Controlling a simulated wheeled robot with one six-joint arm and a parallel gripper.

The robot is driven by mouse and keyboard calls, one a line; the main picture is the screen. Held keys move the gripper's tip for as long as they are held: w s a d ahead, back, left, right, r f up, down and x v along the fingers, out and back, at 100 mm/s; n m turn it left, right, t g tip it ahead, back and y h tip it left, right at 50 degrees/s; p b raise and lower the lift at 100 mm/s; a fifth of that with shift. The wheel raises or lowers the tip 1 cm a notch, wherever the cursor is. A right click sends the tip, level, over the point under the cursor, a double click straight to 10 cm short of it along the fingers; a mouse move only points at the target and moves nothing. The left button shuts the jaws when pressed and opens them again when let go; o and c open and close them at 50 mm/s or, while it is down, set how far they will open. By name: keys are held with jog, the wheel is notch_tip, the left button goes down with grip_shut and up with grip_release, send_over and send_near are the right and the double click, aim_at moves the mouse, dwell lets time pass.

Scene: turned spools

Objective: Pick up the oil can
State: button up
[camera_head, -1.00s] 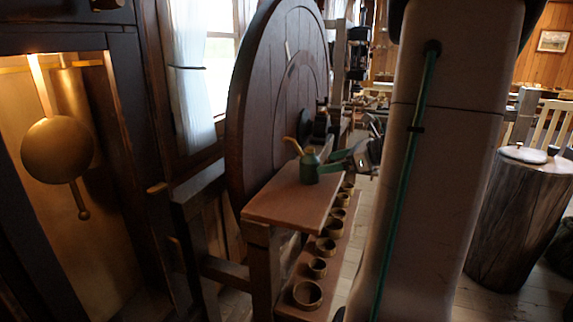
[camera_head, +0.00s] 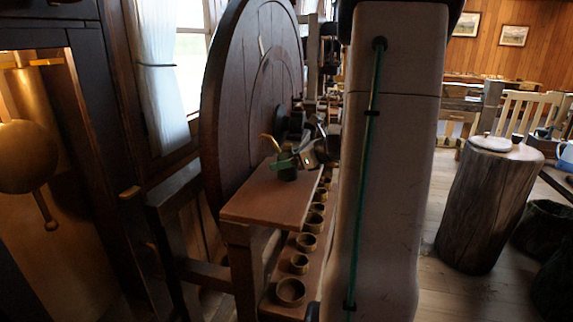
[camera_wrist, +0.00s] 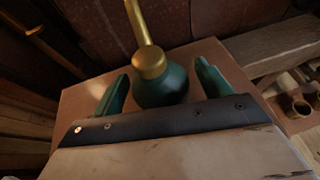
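The oil can is green with a brass cap and spout. It stands upright on a small wooden shelf (camera_head: 262,200) beside the big dark wheel. In the wrist view the oil can (camera_wrist: 160,85) sits between the two green fingers of my gripper (camera_wrist: 155,90), with a visible gap on each side. The fingers are open. In the head view my gripper (camera_head: 290,160) is at the oil can (camera_head: 287,173) from the right and partly covers it.
The large wooden wheel (camera_head: 240,100) rises right behind the shelf. Several small round wooden cups (camera_head: 290,291) line a lower board to the shelf's right. A tree-stump stand (camera_head: 485,205) is at the right, with open floor in front.

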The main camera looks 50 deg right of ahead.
jog(key=c, duration=0.9)
jog(key=shift+c, duration=0.2)
jog(key=shift+r, duration=0.1)
